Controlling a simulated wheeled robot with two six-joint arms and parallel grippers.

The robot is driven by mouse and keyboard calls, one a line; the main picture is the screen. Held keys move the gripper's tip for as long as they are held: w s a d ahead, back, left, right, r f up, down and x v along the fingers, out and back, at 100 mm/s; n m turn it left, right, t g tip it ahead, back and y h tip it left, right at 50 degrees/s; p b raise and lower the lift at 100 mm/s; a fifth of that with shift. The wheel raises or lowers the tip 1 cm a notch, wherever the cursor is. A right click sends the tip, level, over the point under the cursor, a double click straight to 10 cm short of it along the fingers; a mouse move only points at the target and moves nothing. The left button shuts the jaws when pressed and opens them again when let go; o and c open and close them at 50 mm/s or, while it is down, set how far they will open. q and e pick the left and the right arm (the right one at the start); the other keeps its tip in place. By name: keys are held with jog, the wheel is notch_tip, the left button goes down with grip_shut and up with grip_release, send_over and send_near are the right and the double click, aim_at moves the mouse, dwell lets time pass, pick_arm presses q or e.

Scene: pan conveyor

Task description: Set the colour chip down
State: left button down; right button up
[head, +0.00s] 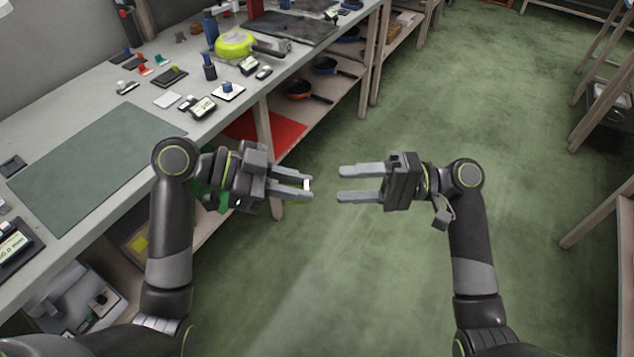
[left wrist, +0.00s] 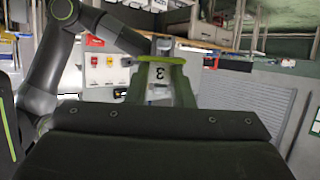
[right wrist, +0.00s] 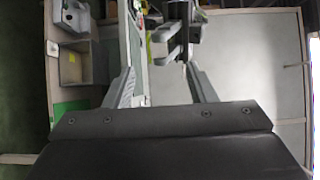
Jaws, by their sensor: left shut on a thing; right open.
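My left gripper (head: 306,189) is over the aisle beside the bench, shut on the colour chip. In the head view only a small white part of the chip (head: 306,184) shows at the fingertips. In the left wrist view, a pale piece marked "3" (left wrist: 160,73) with a yellow-green upper edge shows between the fingers; it looks like the chip, partly hidden by them. My right gripper (head: 341,184) is open and empty, facing the left one a short gap away. Its spread fingers also show in the right wrist view (right wrist: 162,88).
The bench (head: 60,120) on the left carries a grey-green mat (head: 95,165) with clear room. A red sheet (head: 265,130) lies below. The green floor is open.

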aim_at(307, 187)
jog(key=a, duration=0.5)
jog(key=s+a, duration=0.1)
jog(key=a, duration=0.2)
jog(key=shift+a, duration=0.15)
jog(key=c, duration=0.6)
jog(key=o, duration=0.6)
jog(key=shift+w, duration=0.1)
jog(key=w+d, duration=0.1)
jog(key=d, duration=1.1)
jog(key=shift+w, duration=0.1)
